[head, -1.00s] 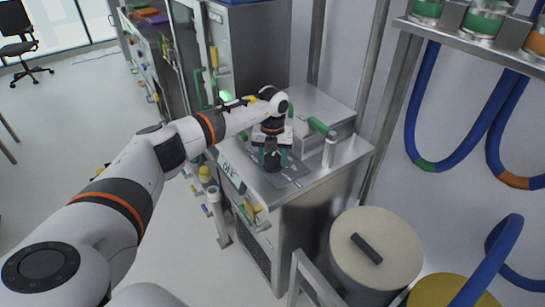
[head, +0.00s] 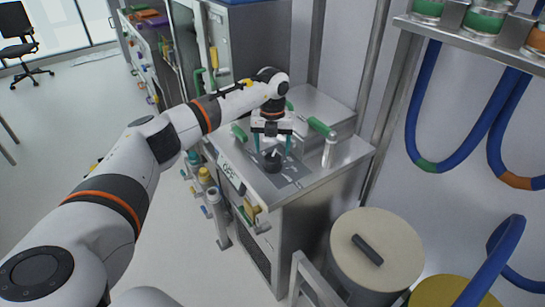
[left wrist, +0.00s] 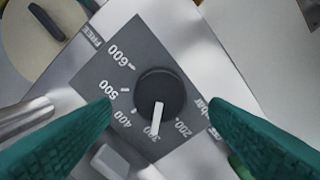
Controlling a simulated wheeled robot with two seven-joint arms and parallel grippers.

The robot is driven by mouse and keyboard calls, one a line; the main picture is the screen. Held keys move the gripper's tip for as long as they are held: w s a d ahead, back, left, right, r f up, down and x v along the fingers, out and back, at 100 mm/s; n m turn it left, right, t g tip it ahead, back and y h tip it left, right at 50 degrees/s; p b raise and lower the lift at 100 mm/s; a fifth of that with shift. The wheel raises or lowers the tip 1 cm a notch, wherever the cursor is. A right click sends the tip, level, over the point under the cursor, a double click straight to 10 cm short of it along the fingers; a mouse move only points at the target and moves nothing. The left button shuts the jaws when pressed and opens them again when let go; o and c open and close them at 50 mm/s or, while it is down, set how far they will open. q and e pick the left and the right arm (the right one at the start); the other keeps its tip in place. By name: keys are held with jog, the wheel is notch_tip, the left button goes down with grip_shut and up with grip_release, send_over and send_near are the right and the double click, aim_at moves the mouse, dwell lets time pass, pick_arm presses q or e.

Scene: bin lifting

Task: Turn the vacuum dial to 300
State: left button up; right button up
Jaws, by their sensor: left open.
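The vacuum dial (head: 272,161) is a round black knob on a dark grey scale plate on top of the metal cabinet. In the left wrist view the dial (left wrist: 160,92) shows a white pointer lined up with the 300 mark. My left gripper (head: 272,150) is open above the dial. Its two teal fingers (left wrist: 160,125) stand apart on either side of the knob, not touching it. My right gripper is not in view.
A lidded drum (head: 390,235) stands at the right front. Blue hoses (head: 412,115) hang at the right.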

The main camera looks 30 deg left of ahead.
aim_at(273, 157)
pick_arm(q)
notch_tip(273, 157, up, 7)
jog(key=shift+b, duration=0.45)
jog(key=shift+r, duration=0.1)
